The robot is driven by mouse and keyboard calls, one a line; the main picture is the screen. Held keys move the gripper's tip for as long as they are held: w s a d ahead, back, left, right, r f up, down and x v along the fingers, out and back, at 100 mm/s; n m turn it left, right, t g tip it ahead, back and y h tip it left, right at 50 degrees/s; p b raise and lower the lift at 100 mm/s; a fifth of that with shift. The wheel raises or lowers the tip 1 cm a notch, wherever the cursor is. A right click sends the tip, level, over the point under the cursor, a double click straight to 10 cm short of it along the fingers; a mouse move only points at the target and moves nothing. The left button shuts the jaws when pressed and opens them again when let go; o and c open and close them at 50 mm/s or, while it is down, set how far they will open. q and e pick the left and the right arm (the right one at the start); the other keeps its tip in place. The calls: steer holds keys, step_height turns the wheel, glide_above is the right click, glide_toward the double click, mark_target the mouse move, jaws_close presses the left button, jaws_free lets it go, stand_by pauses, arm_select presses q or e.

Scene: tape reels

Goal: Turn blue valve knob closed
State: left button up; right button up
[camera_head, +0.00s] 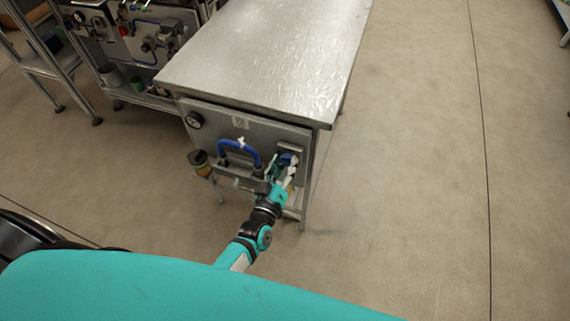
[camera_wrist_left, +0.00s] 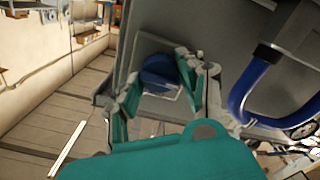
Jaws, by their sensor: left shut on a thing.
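The blue valve knob (camera_head: 289,158) is at the right side of the grey panel (camera_head: 250,133) on the end of the metal table. It also shows in the left wrist view (camera_wrist_left: 158,72), in front of a pale square plate. My left gripper (camera_head: 283,166) reaches it from the front. In the left wrist view its teal and grey fingers (camera_wrist_left: 157,85) are on either side of the knob, shut on it. The fingers and wrist hide part of the knob in the head view. My right gripper is in neither view.
A blue curved hose (camera_head: 240,150) is on the panel left of the knob. A round gauge (camera_head: 194,120) sits at its upper left and a yellowish jar-like part (camera_head: 200,162) at its lower left. The metal tabletop (camera_head: 265,50) is bare. Open floor lies to the right.

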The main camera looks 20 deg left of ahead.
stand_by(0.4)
arm_select(q)
steer(key=o, duration=1.2)
steer(key=s, duration=1.2)
steer(key=shift+a, duration=0.2)
steer(key=shift+f, duration=0.15)
